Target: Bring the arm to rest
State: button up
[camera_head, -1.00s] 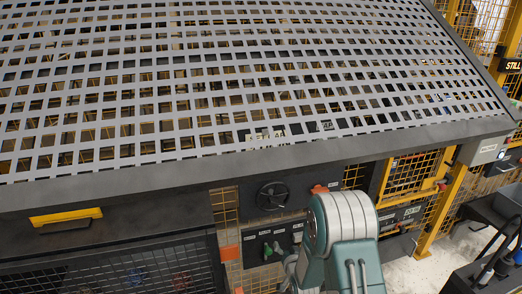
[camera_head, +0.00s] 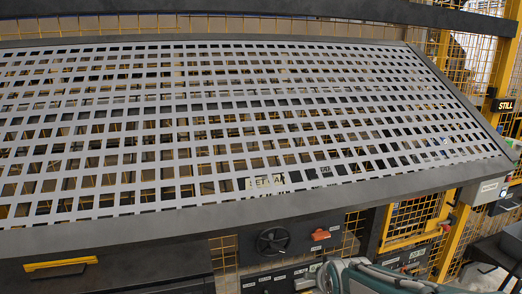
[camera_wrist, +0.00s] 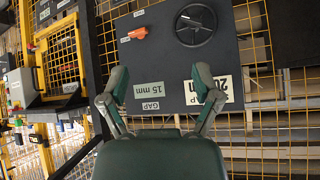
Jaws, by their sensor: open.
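My gripper (camera_wrist: 163,92) is open and empty in the wrist view, its two fingers apart. It faces a dark panel with a black handwheel (camera_wrist: 196,24), an orange handle (camera_wrist: 138,33) and labels reading "GAP" and "15 mm". A label starting with "20" is partly hidden behind the right finger. In the head view my arm (camera_head: 370,278) shows at the bottom edge, low in front of the panel and below the table's front edge. My fingertips cannot be made out clearly there.
A large table with a grey perforated top (camera_head: 230,130) fills the head view. The handwheel (camera_head: 272,240) and orange handle (camera_head: 320,234) sit under its front edge. Yellow mesh fencing (camera_head: 408,218) and a grey box (camera_head: 482,191) stand at the right. A yellow-handled drawer (camera_head: 60,264) is at left.

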jog(key=s+r+g, duration=0.1)
jog(key=s+r, duration=0.1)
jog(key=s, duration=0.8)
jog(key=s+d+r+n+g, duration=0.1)
jog(key=s+r+g, duration=0.1)
jog(key=s, duration=0.9)
jog(key=shift+d+r, duration=0.2)
jog(key=shift+r, duration=0.35)
